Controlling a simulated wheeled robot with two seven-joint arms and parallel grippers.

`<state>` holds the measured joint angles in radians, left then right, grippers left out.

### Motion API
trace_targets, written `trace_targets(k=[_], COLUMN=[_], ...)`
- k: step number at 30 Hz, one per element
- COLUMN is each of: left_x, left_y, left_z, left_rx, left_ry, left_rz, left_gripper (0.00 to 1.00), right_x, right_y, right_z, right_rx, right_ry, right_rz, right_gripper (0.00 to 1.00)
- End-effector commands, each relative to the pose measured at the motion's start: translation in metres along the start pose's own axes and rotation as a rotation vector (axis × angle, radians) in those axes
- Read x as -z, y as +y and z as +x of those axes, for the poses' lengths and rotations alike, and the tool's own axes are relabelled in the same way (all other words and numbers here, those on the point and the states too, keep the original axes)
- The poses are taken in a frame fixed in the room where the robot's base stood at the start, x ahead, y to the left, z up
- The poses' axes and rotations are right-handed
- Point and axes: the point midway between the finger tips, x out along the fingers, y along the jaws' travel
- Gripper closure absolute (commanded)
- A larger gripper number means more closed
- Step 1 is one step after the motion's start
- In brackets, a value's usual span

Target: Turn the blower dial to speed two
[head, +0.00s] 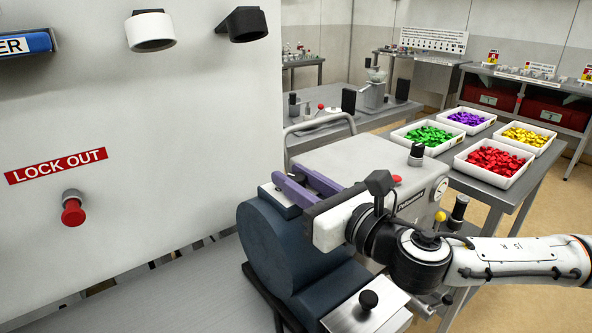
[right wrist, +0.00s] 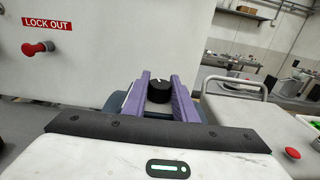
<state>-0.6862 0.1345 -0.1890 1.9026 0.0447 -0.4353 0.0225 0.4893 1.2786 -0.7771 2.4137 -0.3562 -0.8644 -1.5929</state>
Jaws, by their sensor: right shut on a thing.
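The blower dial (right wrist: 159,92) is a black round knob with a small white mark near its top, seen in the right wrist view. It sits between the two purple fingers of my right gripper (right wrist: 160,80), which are shut on it. In the head view my right gripper (head: 296,178) reaches in from the right over the dark blue rounded blower housing (head: 285,250). The number the mark points at cannot be read. My left gripper is not in view.
A white panel with a red LOCK OUT label (head: 56,166) and red knob (head: 73,211) stands on the left. A black-knobbed metal plate (head: 340,318) is at front. A white machine (head: 362,158) and trays of coloured pieces, such as the red tray (head: 466,170), stand behind.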

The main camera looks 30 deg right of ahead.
Motion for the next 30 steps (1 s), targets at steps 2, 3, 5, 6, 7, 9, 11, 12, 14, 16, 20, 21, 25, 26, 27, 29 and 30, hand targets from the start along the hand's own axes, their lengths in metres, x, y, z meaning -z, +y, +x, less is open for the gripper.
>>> trace_targets(k=[2, 3, 5, 6, 7, 9, 11, 12, 14, 16, 20, 21, 25, 26, 27, 29, 30], left_x=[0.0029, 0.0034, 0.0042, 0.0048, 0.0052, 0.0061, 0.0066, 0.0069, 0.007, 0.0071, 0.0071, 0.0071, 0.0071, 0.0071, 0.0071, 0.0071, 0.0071], left_y=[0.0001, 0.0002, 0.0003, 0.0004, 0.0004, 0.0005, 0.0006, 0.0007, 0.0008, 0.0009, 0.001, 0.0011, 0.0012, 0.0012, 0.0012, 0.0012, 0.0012], left_z=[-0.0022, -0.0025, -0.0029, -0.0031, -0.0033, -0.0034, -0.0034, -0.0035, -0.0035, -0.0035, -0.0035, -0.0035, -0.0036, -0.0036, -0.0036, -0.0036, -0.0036], left_rx=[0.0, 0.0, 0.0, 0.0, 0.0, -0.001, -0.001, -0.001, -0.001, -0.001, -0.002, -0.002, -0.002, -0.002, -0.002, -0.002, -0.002], left_ry=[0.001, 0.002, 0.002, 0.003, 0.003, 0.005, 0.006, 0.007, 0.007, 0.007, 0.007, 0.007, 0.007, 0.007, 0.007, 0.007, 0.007], left_rz=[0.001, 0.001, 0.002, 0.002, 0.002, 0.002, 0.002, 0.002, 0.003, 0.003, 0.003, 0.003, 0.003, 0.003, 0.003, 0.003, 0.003], left_gripper=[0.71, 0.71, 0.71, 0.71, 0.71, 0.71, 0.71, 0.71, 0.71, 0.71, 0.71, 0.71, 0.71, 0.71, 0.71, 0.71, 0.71], right_x=[-0.0049, -0.0049, -0.0046, -0.0046, -0.0043, -0.0041, -0.004, -0.0041, -0.004, -0.0041, -0.0041, -0.0043, -0.0042, -0.0043, -0.0044, -0.0043, -0.0044], right_y=[0.0041, 0.0042, 0.004, 0.0036, 0.0031, 0.0023, 0.002, 0.0016, 0.0007, 0.0003, -0.0008, -0.0013, -0.0016, -0.0019, -0.0019, -0.0019, -0.0021], right_z=[0.0008, 0.0009, 0.0011, 0.0012, 0.0012, 0.0015, 0.0015, 0.0014, 0.0015, 0.0015, 0.0013, 0.0012, 0.001, 0.0007, 0.0006, 0.0006, 0.0003], right_rx=[0.067, 0.104, 0.161, 0.2, 0.229, 0.293, 0.345, 0.379, 0.428, 0.478, 0.557, 0.578, 0.628, 0.638, 0.648, 0.66, 0.666], right_ry=[-0.01, -0.009, -0.009, -0.009, -0.008, -0.008, -0.008, -0.008, -0.008, -0.008, -0.007, -0.008, -0.008, -0.008, -0.009, -0.008, -0.008], right_rz=[0.011, 0.012, 0.01, 0.009, 0.009, 0.007, 0.006, 0.006, 0.004, 0.003, 0.002, 0.002, 0.0, 0.0, 0.0, 0.0, 0.0], right_gripper=[0.97, 0.97, 0.97, 0.97, 0.97, 0.97, 0.97, 0.97, 0.97, 0.97, 0.97, 0.97, 0.97, 0.97, 0.97, 0.97, 0.97])
